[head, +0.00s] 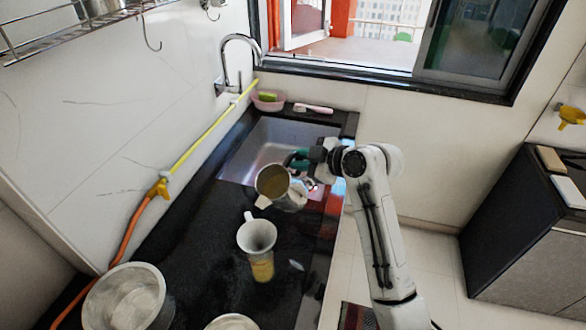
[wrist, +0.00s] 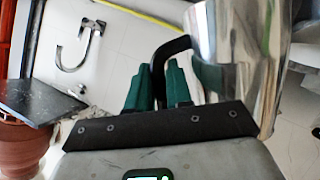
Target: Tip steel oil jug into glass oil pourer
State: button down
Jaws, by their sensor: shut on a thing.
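The steel oil jug (head: 292,198) is held over the counter near the sink, its open mouth towards the head camera and looking tilted. Its inside looks brownish; I cannot tell how much oil it holds. Its spout points down-left, above and apart from the glass oil pourer in the picture. The glass oil pourer (head: 258,240) stands on the dark counter with a pale wide top, a handle and yellow oil low down. My gripper (head: 299,160) is shut on the jug's black handle. In the wrist view, green fingers (wrist: 160,85) flank that handle, beside the shiny jug (wrist: 245,60).
A sink (head: 262,140) lies behind the jug. A large metal pot (head: 128,296) stands at the front left, with another bowl rim (head: 232,322) at the bottom edge. A yellow-orange hose (head: 205,135) runs along the left wall. The counter left of the pourer is clear.

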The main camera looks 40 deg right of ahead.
jog(key=shift+s+a+r, duration=0.1)
jog(key=shift+a+r, duration=0.05)
jog(key=shift+a, duration=0.05)
jog(key=shift+n+t+h+b, duration=0.35)
jog(key=shift+n+b, duration=0.25)
jog(key=shift+b, duration=0.45)
jog(key=shift+s+a+r+n+t+h+b, duration=0.25)
jog(key=shift+a+r+n+h+b, duration=0.45)
jog(key=shift+n+b, duration=0.3)
dwell(5.8)
